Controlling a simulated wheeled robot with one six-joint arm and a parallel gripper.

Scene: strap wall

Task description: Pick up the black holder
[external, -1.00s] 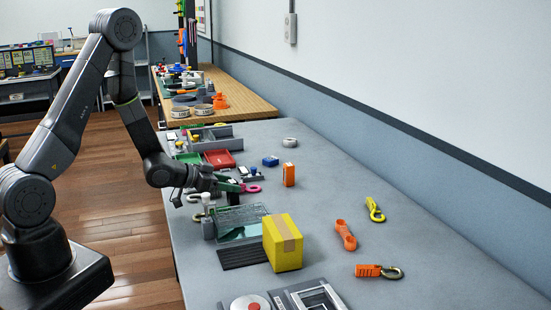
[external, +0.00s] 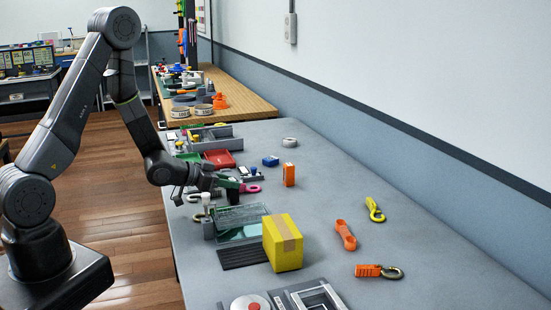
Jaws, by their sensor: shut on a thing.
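My gripper (external: 232,185) is low over the left part of the grey table, left of a pink ring-shaped piece (external: 252,188). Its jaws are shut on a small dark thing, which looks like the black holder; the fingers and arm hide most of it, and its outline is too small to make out. A green piece shows right at the fingertips. I cannot tell whether the held thing touches the table.
A clear-topped case (external: 238,221) and a yellow box (external: 283,243) stand in front of my gripper. A white-topped post (external: 207,200) is close by. A red tray (external: 219,158) lies behind, an orange block (external: 289,175) to the right.

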